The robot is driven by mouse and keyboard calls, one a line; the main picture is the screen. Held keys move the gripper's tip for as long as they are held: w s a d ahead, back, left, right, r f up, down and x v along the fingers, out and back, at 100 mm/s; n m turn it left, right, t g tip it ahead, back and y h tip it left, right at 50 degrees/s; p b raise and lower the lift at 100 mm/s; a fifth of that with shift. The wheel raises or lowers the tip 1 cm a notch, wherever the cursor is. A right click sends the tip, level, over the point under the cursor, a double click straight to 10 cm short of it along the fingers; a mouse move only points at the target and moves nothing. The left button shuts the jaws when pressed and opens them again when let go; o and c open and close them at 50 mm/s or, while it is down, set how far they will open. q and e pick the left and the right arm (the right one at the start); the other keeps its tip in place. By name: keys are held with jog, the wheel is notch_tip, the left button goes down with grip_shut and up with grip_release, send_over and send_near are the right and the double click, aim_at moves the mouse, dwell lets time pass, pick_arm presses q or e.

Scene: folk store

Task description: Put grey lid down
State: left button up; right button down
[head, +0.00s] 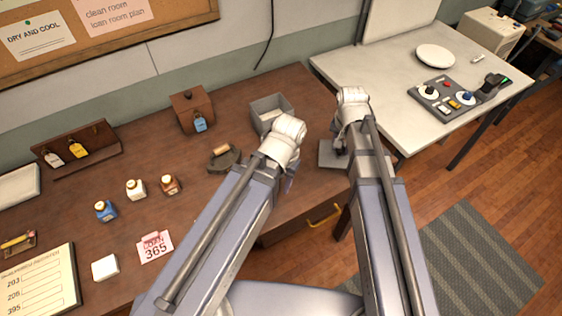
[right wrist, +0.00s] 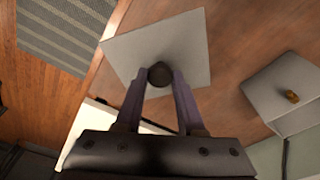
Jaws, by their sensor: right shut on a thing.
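The grey lid (right wrist: 185,45) is a flat square plate with a dark round knob (right wrist: 160,75) in the right wrist view. My right gripper (right wrist: 160,80) is shut on that knob, a finger on each side. In the head view the lid (head: 331,155) shows beside my right gripper (head: 342,143), over the right end of the brown desk. I cannot tell whether it touches the desk. My left gripper (head: 290,184) is mostly hidden behind its own arm, and its fingers cannot be made out.
An open grey box (head: 268,108) stands at the back of the brown desk (head: 235,100), left of the lid. A small brown thing (right wrist: 292,96) shows at the box in the wrist view. A dark flat-iron-like object (head: 222,158) and small bottles lie left. A white table (head: 390,75) stands right.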

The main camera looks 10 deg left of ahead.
jog(key=a+r+n+y+p, duration=0.1)
jog(key=a+r+n+p, duration=0.1)
jog(key=a+n, duration=0.75)
pick_arm(q)
notch_tip(320, 180, down, 5)
jog(key=b, duration=0.7)
jog(key=shift+a+r, duration=0.1)
pick_arm(e)
jog(key=f, duration=0.2)
jog(key=a+f+m, duration=0.1)
jog(key=f, duration=0.1)
jog(key=w+a+f+m, duration=0.1)
jog(key=f, duration=0.2)
jog(key=shift+a, duration=0.2)
jog(key=shift+s, duration=0.1)
pick_arm(q)
notch_tip(320, 180, down, 4)
jog(key=b, duration=0.3)
jog(key=shift+r+b, duration=0.15)
jog(key=shift+b, duration=0.15)
pick_arm(e)
notch_tip(320, 180, down, 4)
jog(key=shift+r, duration=0.2)
jog(key=shift+f, duration=0.15)
jog(key=c, duration=0.5)
grip_release()
jog(key=shift+r, duration=0.2)
